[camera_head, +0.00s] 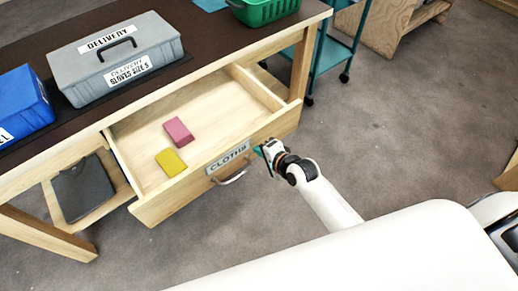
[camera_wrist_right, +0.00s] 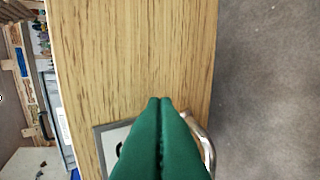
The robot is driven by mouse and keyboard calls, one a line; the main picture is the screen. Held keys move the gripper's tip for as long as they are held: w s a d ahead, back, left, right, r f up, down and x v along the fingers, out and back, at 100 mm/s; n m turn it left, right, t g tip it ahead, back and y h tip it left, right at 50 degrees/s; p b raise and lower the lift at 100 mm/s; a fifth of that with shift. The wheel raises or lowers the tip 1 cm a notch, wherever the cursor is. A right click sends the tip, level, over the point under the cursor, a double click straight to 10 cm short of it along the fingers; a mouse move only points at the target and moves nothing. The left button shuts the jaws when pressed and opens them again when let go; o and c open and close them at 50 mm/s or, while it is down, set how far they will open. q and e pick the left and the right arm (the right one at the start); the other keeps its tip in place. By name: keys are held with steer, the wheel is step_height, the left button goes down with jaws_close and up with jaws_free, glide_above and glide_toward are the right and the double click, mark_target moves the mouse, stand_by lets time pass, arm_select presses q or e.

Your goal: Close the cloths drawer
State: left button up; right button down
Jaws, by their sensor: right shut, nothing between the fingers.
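The cloths drawer (camera_head: 165,203) is pulled out from the wooden table in the head view. Its label plate (camera_head: 228,158) and metal handle (camera_head: 233,177) are on the front panel. A pink cloth (camera_head: 178,131) and a yellow cloth (camera_head: 171,162) lie inside. My right gripper (camera_head: 262,150) is shut and empty at the front panel, just right of the label. In the right wrist view, its green fingers (camera_wrist_right: 160,103) are together in front of the drawer's wood face (camera_wrist_right: 135,50), covering part of the label plate and handle (camera_wrist_right: 204,140). Contact with the wood cannot be told. My left gripper is not in view.
On the dark table top (camera_head: 60,32) stand a grey delivery box (camera_head: 117,60), a blue box (camera_head: 22,103) and a green basket (camera_head: 266,10). The floor in front of the drawer is clear apart from my arm.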

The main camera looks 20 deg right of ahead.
steer(key=shift+w+a, duration=0.15)
steer(key=shift+w, duration=0.15)
